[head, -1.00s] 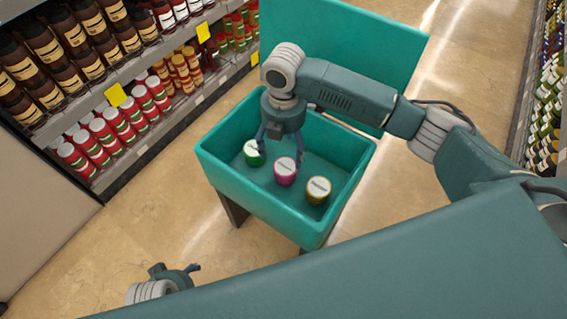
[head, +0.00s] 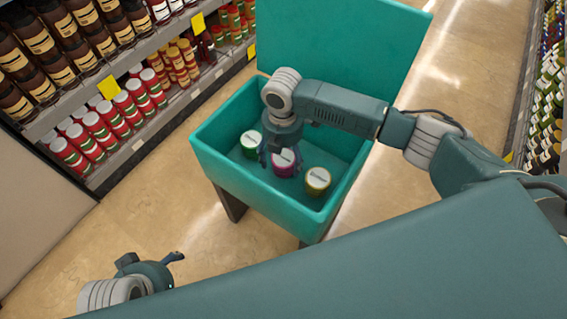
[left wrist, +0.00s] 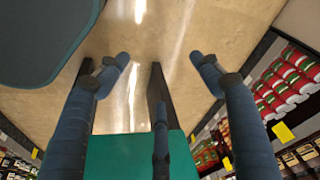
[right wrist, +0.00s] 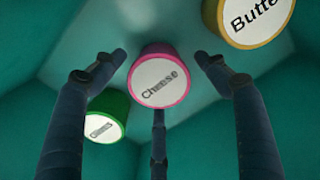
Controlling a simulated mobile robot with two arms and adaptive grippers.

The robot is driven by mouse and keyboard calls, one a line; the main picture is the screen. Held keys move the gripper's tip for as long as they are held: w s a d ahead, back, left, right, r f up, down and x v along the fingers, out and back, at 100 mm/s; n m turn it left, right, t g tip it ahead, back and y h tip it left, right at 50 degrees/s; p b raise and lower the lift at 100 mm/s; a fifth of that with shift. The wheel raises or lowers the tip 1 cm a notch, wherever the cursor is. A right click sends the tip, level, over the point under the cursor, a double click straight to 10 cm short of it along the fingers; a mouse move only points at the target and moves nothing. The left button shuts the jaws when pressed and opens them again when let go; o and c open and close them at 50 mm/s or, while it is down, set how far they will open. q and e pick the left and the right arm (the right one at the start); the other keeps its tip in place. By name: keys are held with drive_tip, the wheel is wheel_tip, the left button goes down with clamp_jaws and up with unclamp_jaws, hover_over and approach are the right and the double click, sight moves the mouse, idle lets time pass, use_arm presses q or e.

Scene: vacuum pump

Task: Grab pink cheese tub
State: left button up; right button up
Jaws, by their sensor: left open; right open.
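The pink cheese tub (head: 283,166) stands in the teal bin between a green tub and a yellow tub. In the right wrist view its white lid (right wrist: 160,82) reads "Cheese" and lies between and just beyond my open fingers. My right gripper (head: 280,155) is inside the bin, pointing down over the pink tub and partly covering it. In the right wrist view the right gripper (right wrist: 163,58) holds nothing. Whether its fingers touch the tub cannot be told. My left gripper (head: 150,262) is open and empty, low at the left, outside the bin; its fingers show in the left wrist view (left wrist: 160,62).
The green tub (head: 251,142) stands left of the pink one, the yellow butter tub (head: 318,180) to its right. The teal bin (head: 240,188) has walls around them and a raised back panel (head: 340,45). Shelves of jars (head: 125,108) stand at the left. Floor is clear at right.

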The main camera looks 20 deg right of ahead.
drive_tip(key=c, duration=1.3)
drive_tip(key=shift+c, duration=0.7)
drive_tip(key=shift+r, duration=0.15)
